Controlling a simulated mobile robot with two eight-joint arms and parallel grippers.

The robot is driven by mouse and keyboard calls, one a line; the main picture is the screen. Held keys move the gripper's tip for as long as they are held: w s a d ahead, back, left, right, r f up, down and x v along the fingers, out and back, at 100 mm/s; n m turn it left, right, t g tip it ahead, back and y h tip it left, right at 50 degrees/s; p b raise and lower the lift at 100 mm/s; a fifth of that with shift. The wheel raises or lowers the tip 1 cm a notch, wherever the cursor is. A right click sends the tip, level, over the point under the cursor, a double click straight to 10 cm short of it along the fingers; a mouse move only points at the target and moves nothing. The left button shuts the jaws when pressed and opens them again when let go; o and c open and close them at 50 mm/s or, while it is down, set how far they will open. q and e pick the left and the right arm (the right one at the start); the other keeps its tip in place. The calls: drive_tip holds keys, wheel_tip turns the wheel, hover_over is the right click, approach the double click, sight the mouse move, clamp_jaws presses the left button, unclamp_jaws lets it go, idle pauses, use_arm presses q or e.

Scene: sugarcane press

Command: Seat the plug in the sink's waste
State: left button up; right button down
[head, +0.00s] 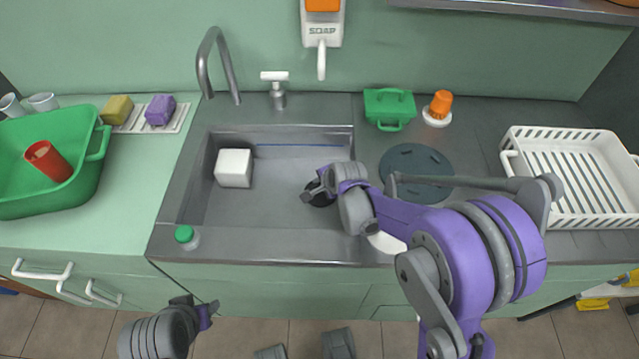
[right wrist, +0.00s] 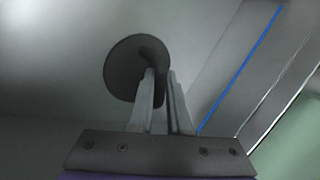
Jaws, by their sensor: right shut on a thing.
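The plug (right wrist: 125,68) is a dark round disc with a knob. My right gripper (right wrist: 160,95) is shut on that knob. In the head view my right gripper (head: 313,190) is low inside the steel sink (head: 255,205), right of its middle. A dark round patch (head: 321,198) shows beside the fingers there; I cannot tell whether it is the plug or the waste. No separate waste opening shows in the right wrist view. Whether the plug touches the sink floor is unclear. My left gripper (head: 207,311) is in front of the counter at the lower left, its jaws unclear.
A white block (head: 234,168) sits in the sink's left part. The tap (head: 217,62) arches behind it. A dark round disc (head: 416,160) and a white rack (head: 570,160) are to the right.

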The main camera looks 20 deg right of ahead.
drive_tip(key=shift+s+f, duration=0.1)
drive_tip(key=c, duration=0.8)
unclamp_jaws()
drive_tip(key=s+d+r+n+p, duration=0.1)
drive_tip(key=s+r+n+p, duration=0.3)
drive_tip(key=s+r, duration=0.3)
drive_tip(key=s+d+r+n+h+p, duration=0.1)
drive_tip(key=s+r+n+p, duration=0.3)
drive_tip(key=s, duration=0.7)
drive_tip(key=s+d+r+n+g+p, duration=0.1)
drive_tip(key=s+r+n+p, duration=0.4)
drive_tip(key=r, duration=0.7)
drive_tip(key=shift+s+d+n+h, duration=0.15)
drive_tip(key=shift+s+n, duration=0.4)
drive_tip(key=shift+s, duration=0.4)
drive_tip(key=shift+s+n+h, duration=0.15)
drive_tip(key=shift+s+n, duration=0.4)
drive_tip(key=shift+s, duration=0.4)
